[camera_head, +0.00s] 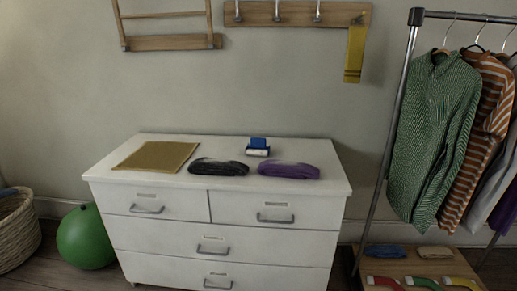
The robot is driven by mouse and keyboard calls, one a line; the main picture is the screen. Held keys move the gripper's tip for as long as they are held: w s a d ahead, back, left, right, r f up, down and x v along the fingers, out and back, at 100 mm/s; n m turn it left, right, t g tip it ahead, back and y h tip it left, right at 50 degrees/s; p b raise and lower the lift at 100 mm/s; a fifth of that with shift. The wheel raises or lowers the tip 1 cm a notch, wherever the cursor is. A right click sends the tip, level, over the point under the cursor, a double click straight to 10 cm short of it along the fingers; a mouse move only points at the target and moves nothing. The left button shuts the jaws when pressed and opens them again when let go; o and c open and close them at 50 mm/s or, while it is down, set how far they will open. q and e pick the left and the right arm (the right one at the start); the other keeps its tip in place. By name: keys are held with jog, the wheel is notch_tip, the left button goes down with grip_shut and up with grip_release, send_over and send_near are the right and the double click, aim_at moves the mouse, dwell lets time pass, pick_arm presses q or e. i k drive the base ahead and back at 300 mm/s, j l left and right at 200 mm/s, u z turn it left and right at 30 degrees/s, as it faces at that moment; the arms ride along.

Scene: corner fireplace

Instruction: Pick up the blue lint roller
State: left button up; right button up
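A small blue object with a white lower part, which looks like the blue lint roller (258,146), is on top of the white dresser (250,184), near its back edge. It is too small to make out in detail. A black folded item (218,168) lies in front of it to the left. A purple folded item (290,171) lies in front of it to the right. Neither of my grippers shows in the head view.
A tan mat (156,156) lies on the dresser's left part. A clothes rack (398,130) stands at the right, with a low wooden platform (452,267) below. A green ball (86,238) and a wicker basket (18,232) are on the floor at left.

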aim_at(257, 147)
jog(key=i+l, duration=0.1)
jog(key=i, duration=0.45)
jog(key=i+l, duration=0.15)
jog(key=i, duration=0.4)
jog(key=z, duration=0.05)
